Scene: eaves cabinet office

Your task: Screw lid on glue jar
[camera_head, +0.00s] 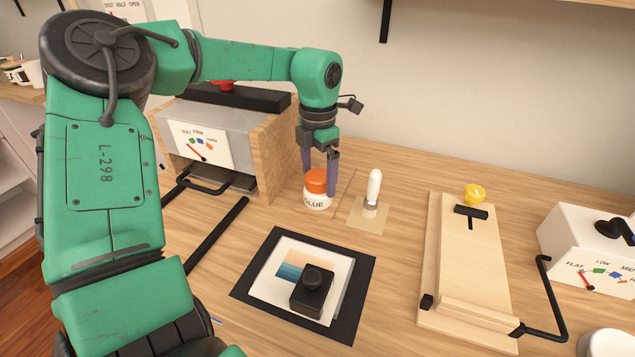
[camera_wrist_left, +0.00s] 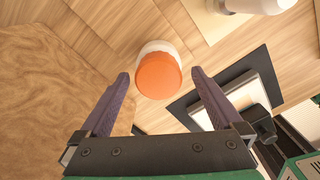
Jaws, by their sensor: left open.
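The glue jar (camera_head: 317,201) is white with GLUE lettering and stands upright on the wooden desk. An orange lid (camera_head: 316,181) sits on top of it; I cannot tell whether it is screwed tight. My left gripper (camera_head: 319,182) points down at the jar, its purple fingers open. In the left wrist view, the lid (camera_wrist_left: 158,76) shows between the open fingertips (camera_wrist_left: 160,73), with a gap on each side; the jar's white rim (camera_wrist_left: 160,46) shows behind it. No grip on the lid is seen. My right gripper is not in view.
A white-handled tool (camera_head: 374,187) stands on a small mat right of the jar. A wooden side panel (camera_head: 277,155) of a grey box unit rises close on the left. A black frame (camera_head: 358,290) with a dark-knobbed block lies in front. A wooden board (camera_head: 462,262) lies right.

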